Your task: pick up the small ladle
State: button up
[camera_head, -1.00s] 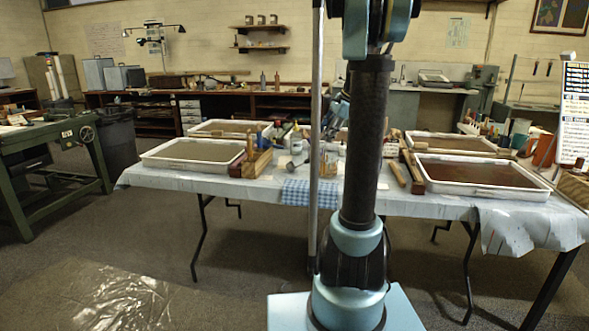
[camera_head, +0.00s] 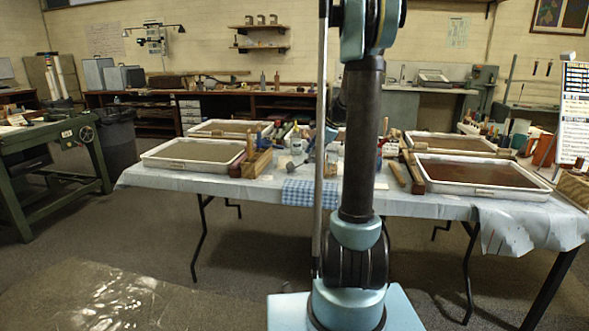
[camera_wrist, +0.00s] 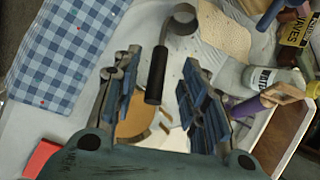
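The small ladle (camera_wrist: 158,72) shows in the wrist view, with a dark handle and a grey metal round bowl at its top end. It lies on the pale table cover, its handle pointing down the picture between my fingers. My gripper (camera_wrist: 159,62) is open, one finger on each side of the handle, with visible gaps. I cannot tell how high the fingers are above the table.
A blue checked cloth (camera_wrist: 68,45) lies left of the ladle. A white-labelled bottle (camera_wrist: 270,80), a purple-handled tool (camera_wrist: 248,106) and a tray (camera_wrist: 282,135) are at the right. In the head view, trays (camera_head: 192,168) (camera_head: 480,190) stand on the table's left and right.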

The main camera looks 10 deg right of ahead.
jog(key=shift+a+x, duration=0.25)
jog(key=shift+x, duration=2.35)
jog(key=shift+s+r, duration=0.1)
jog(key=shift+s, duration=0.05)
jog(key=shift+c, duration=0.4)
grip_shut()
